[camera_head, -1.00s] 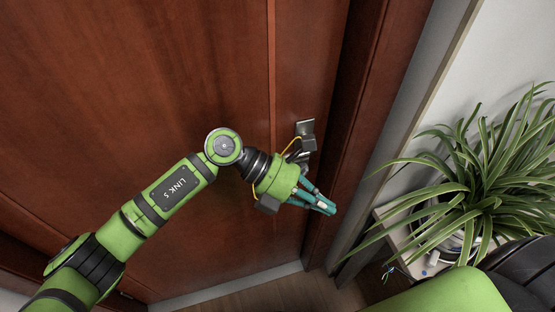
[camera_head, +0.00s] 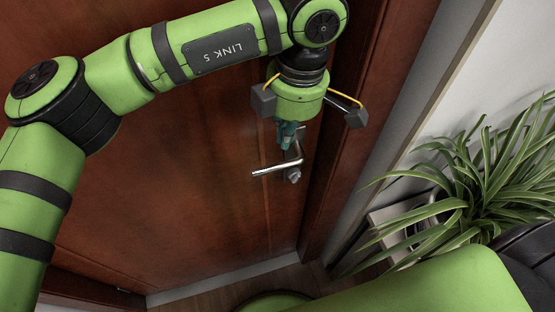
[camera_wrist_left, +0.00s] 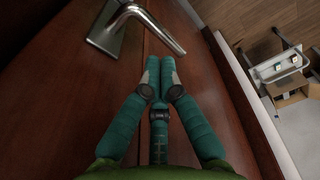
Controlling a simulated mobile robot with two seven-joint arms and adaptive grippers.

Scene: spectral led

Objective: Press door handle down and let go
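The door handle (camera_head: 277,170) is a silver lever on the red-brown wooden door (camera_head: 170,205), near its right edge. It points left and looks about level in the head view. My left gripper (camera_head: 286,146) is above the lever with its teal fingers pointing down. In the left wrist view the handle (camera_wrist_left: 152,28) shows its plate and bent lever just beyond the fingertips (camera_wrist_left: 160,72). The fingers are drawn close together with nothing between them. I cannot tell if they touch the lever. My right gripper is out of view.
The door frame (camera_head: 345,130) and a pale wall stand right of the handle. A leafy plant (camera_head: 485,185) is farther right, above my green right arm (camera_head: 430,285). The door surface left of the handle is clear.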

